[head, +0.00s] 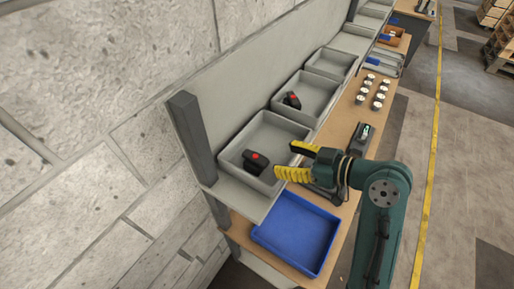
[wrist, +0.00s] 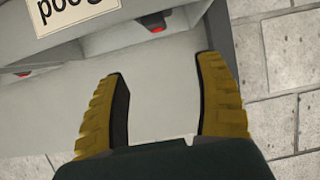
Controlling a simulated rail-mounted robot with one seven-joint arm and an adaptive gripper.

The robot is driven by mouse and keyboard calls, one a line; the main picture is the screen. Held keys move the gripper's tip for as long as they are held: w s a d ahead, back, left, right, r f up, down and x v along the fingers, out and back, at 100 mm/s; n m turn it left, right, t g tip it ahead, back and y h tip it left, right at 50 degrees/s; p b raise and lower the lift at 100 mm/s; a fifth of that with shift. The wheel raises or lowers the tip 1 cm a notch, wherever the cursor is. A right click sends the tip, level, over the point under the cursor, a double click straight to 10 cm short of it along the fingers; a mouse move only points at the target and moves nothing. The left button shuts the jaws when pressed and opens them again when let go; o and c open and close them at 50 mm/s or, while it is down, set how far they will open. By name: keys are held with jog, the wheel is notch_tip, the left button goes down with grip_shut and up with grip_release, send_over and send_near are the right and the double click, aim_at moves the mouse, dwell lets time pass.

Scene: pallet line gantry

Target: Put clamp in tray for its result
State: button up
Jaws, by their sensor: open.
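A black clamp-like piece with a red spot (head: 256,162) lies in the nearest grey tray (head: 226,157) on the raised shelf. A similar black and red piece (head: 292,100) lies in the second grey tray (head: 317,82). My gripper (head: 285,159) has its yellow fingers spread and empty by the right side of the nearest tray; the near piece lies past the fingertips. In the wrist view the open fingers (wrist: 162,75) have a grey surface between them. A label (wrist: 75,10) there seems to read "good" upside down. Small dark and red parts (wrist: 153,24) show near it.
A blue tray (head: 262,238), seemingly empty, sits on the wooden bench below the shelf. A dark device with a small display (head: 360,140) and several small pale cylinders (head: 376,88) stand farther along the bench. A grey post (head: 191,135) rises at the shelf's near end.

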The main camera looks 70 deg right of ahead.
jog(key=w+a+r+n+t, duration=0.1)
jog(key=w+a+r+t, duration=0.1)
jog(key=w+a+r, duration=0.5)
jog(key=w+a+r+n+t, duration=0.1)
jog(key=w+a+r, duration=0.5)
jog(key=w, duration=0.4)
jog(key=a+r+t+y, duration=0.1)
jog(key=a+r+t, duration=0.2)
jog(key=a+r, duration=0.4)
jog(key=a+r+t+y, duration=0.1)
jog(key=a+r+t, duration=0.2)
jog(key=a+r, duration=0.4)
jog(key=a, duration=0.4)
jog(key=shift+a, duration=0.2)
notch_tip(320, 180, up, 9)
jog(key=p, duration=0.8)
jog(key=shift+f+p, duration=0.15)
jog(key=shift+p, duration=0.25)
